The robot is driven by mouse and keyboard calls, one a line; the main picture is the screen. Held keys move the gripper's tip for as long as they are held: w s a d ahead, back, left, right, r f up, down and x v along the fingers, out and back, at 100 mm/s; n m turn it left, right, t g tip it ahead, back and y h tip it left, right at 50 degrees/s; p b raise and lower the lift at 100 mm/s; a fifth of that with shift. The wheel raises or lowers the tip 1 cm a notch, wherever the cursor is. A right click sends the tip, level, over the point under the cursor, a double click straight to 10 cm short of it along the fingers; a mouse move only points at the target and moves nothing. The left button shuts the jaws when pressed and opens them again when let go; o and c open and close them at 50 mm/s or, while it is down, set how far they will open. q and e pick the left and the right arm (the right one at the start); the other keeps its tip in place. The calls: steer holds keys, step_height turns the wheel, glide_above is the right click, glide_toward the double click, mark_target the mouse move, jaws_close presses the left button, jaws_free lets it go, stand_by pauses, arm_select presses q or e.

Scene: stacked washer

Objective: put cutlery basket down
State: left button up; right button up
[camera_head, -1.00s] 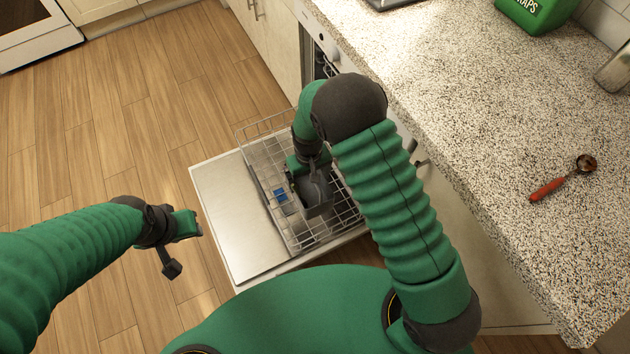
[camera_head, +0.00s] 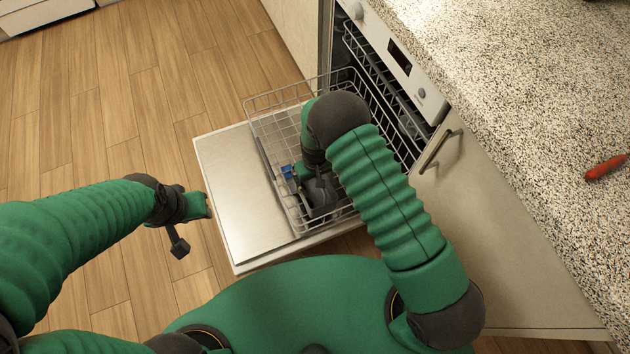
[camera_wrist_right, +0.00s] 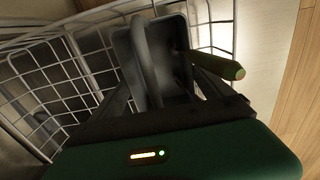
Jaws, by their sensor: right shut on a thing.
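The cutlery basket (camera_head: 322,192) is a dark grey container, seen in the head view over the dishwasher's pulled-out wire rack (camera_head: 268,118). In the right wrist view the basket (camera_wrist_right: 157,60) has a grey handle arching over it, and a green-handled piece (camera_wrist_right: 217,65) sticks out to the right. My right gripper (camera_head: 318,172) is shut on the basket, with its dark fingers beside the handle. My arm hides part of the basket, and I cannot tell whether its bottom touches the rack. My left gripper (camera_head: 190,228) hangs empty over the floor, left of the door; its jaw gap is unclear.
The open dishwasher door (camera_head: 235,190) lies flat under the rack. A small blue thing (camera_head: 287,172) is at the rack, left of the basket. The speckled counter (camera_head: 540,130) rises on the right, with a red-handled tool (camera_head: 605,167) on it. The wooden floor at left is clear.

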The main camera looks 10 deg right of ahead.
steer(key=o, duration=1.8)
steer(key=shift+c, duration=0.2)
step_height(320, 180, up, 12)
steer(key=p, duration=0.5)
steer(key=shift+r, duration=0.1)
steer(key=s+d+r+m+t, duration=0.1)
steer(key=s+d+r, duration=0.3)
steer(key=s+r, duration=0.3)
steer(key=s+d+r+m+t, duration=0.1)
steer(key=s+d+r, duration=0.4)
steer(key=r, duration=0.7)
steer(key=shift+s+d+r+t, duration=0.25)
steer(key=shift+s+t, duration=0.05)
steer(key=shift+s, duration=0.85)
